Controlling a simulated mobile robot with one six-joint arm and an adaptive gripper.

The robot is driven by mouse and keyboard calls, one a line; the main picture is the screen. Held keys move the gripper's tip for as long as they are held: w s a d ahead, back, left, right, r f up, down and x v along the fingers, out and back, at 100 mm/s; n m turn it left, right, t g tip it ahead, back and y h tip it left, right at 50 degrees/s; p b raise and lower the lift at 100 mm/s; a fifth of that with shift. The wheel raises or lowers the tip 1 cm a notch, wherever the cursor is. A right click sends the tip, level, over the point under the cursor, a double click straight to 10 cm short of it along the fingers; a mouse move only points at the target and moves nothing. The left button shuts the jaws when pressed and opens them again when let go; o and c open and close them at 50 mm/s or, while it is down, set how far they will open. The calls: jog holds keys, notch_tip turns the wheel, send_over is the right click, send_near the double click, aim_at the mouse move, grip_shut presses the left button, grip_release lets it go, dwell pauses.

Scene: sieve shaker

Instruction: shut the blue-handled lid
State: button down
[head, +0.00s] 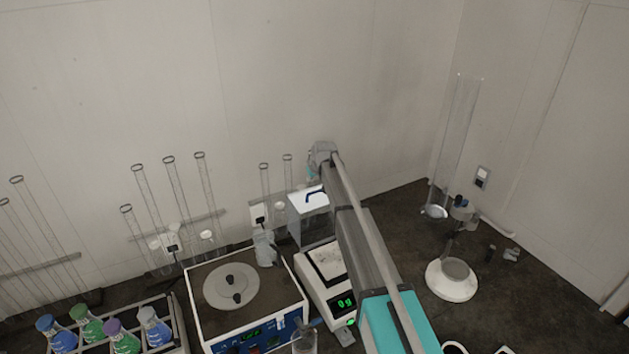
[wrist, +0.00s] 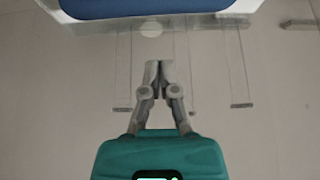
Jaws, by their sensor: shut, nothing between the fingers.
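In the head view my arm hides most of the gripper.
A round white stand (head: 452,283) is at right. Tall glass tubes (head: 178,205) line the wall.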

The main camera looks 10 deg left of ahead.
aim_at(315, 197)
jog(key=s+d, duration=0.2)
jog(key=s, duration=0.1)
jog(key=shift+f, duration=0.5)
jog(key=shift+s, duration=0.1)
